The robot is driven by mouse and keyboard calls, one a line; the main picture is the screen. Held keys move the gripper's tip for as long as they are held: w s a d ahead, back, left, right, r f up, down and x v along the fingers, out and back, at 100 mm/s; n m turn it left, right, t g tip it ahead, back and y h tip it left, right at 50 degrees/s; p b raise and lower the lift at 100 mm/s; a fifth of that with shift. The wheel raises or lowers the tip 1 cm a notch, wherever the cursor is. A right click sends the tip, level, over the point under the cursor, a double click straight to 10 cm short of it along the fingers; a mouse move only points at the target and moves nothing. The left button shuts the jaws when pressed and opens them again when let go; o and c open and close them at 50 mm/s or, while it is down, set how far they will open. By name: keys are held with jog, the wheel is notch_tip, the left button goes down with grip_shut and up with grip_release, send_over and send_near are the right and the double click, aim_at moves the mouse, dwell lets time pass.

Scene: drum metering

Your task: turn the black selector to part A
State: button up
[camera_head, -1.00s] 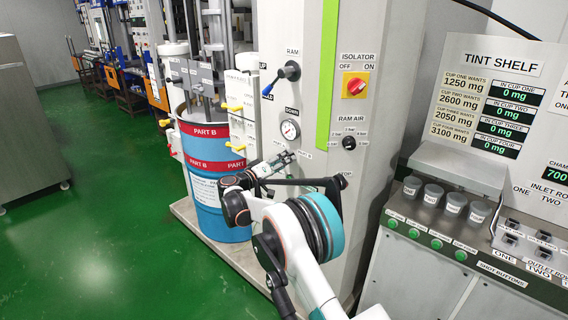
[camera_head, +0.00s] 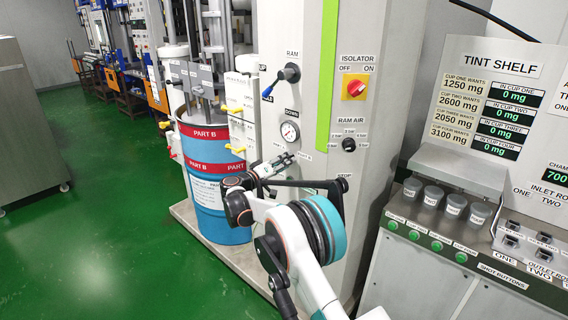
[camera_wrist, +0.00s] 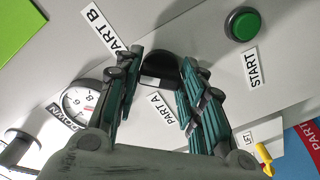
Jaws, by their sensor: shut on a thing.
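The black selector (camera_wrist: 162,62) is between the fingers of my gripper (camera_wrist: 160,74) in the wrist view. My gripper is shut on it, with one teal-and-grey finger on each side. The PART A label (camera_wrist: 161,111) is below the selector in this view, and the PART B label (camera_wrist: 103,27) is up and to the left. The fingers hide part of the selector, and I cannot tell for sure which label it points to. In the head view my gripper (camera_head: 284,161) is at the column's front face, and the selector is hidden there.
A green START button (camera_wrist: 243,24) is close by at the upper right of the wrist view. A pressure gauge (camera_head: 290,132) and RAM lever (camera_head: 285,76) are above my gripper. A blue PART B drum (camera_head: 208,180) stands to the left, the tint shelf (camera_head: 512,68) to the right.

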jog(key=n+b, duration=0.2)
jog(key=n, duration=1.5)
jog(key=shift+n, duration=0.4)
dwell(0.4)
jog(key=o, duration=1)
jog(key=shift+o, duration=0.2)
jog(key=shift+a, duration=0.1)
jog(key=v, duration=1.2)
